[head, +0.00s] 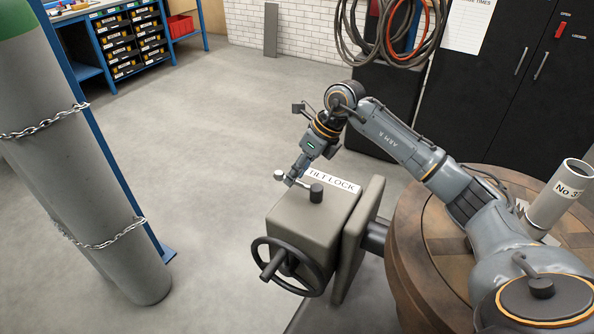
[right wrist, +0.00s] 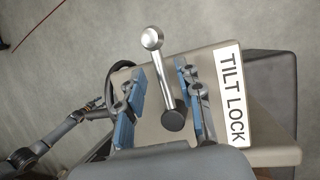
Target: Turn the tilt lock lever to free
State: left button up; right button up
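The tilt lock lever is a short metal rod with a silver ball knob (head: 279,175) and a dark round pivot cap (head: 316,193). It sits on top of a grey-beige housing (head: 300,222) beside a white TILT LOCK label (head: 332,181). My right gripper (head: 293,177) is low over the lever from above. In the right wrist view, its two blue-padded fingers are open on either side of the lever rod (right wrist: 162,78), with gaps on both sides. The ball knob reaches past the fingertips there.
A dark handwheel (head: 290,265) is on the housing's front. A round brown table (head: 415,235) stands at right with a No. 3 cylinder (head: 558,200). A chained grey gas cylinder (head: 85,170) stands at left. The floor between is open.

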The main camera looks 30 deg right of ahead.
jog(key=shift+w+f, duration=0.1)
jog(key=shift+f, duration=0.15)
jog(key=shift+c, duration=0.2)
grip_shut()
